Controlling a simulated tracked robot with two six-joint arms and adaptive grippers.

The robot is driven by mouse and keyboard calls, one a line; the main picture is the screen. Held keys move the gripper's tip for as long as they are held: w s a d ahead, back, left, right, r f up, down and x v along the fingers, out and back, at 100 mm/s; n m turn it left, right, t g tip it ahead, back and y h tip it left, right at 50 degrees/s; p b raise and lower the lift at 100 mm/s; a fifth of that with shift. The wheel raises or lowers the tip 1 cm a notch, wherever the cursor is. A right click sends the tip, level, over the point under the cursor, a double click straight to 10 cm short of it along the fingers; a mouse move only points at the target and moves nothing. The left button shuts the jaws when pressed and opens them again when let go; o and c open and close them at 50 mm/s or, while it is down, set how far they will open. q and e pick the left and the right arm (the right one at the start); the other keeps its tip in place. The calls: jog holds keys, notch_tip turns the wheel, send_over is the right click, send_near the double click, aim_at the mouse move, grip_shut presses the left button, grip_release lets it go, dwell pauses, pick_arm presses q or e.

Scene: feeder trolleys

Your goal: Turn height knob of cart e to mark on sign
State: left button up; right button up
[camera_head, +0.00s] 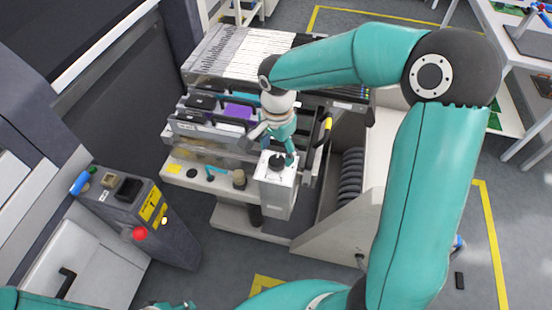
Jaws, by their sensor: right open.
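The feeder cart (195,183) stands in the middle of the head view, with feeders in its upper part. A light grey box (276,190) at its front carries a black knob (276,162) on top. My right gripper (272,147) reaches down from above, open, its fingers close around or just above the knob. I cannot tell whether they touch it. Knob marks and a sign with a target mark are not readable here. My left arm shows only at the lower left edge, and a small teal part (172,306) there may be its gripper.
A dark control post (150,215) with a red button (139,233) stands left of the cart. A large dark machine (115,85) is behind it. A yellow handle (327,125) and a black coiled hose (350,178) are right of the box. Open floor lies right, with yellow lines.

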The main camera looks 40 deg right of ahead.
aim_at(277, 160)
jog(key=shift+f, duration=2.3)
jog(key=c, duration=1.1)
jog(key=shift+a, duration=0.2)
jog(key=shift+c, duration=0.2)
jog(key=shift+d, duration=0.15)
jog(key=shift+n, duration=0.4)
